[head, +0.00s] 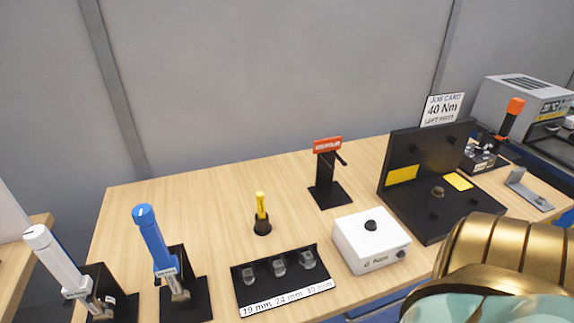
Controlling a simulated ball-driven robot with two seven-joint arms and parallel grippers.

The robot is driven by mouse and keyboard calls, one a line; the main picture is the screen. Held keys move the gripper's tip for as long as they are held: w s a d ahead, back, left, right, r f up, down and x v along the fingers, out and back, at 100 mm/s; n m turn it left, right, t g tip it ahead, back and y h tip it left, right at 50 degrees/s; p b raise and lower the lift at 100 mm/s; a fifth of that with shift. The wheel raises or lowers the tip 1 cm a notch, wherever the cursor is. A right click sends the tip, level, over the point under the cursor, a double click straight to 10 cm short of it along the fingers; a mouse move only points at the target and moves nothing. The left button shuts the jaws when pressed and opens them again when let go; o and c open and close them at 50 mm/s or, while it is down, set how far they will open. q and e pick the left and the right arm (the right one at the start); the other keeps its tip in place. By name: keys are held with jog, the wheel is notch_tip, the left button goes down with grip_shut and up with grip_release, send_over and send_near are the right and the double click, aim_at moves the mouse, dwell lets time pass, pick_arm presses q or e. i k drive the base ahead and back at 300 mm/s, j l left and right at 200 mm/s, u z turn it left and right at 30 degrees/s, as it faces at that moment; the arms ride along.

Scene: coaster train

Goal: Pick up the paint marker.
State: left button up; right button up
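The paint marker (261,203) is yellow and stands upright in a small black round holder (262,226) near the middle of the wooden bench. Its lower end is hidden inside the holder. Neither of my grippers is in the head view, so I cannot see how far they are from the marker.
The bench (200,205) is clear left of the marker. In front lies a black socket tray (285,296) with three sockets. Blue (153,235) and white (52,255) handled tools stand left. A red-topped stand (325,175), white box (370,245) and black fixture (425,160) stand right.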

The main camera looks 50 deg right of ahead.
aim_at(259, 195)
jog(key=l+z, duration=0.1)
jog(key=z, duration=3)
jog(key=i+l, duration=0.15)
jog(key=l, duration=0.15)
jog(key=i+l+u, duration=0.15)
jog(key=i+l, duration=0.2)
jog(key=l, duration=0.2)
jog(key=u, duration=2.2)
jog(key=j+u, duration=0.1)
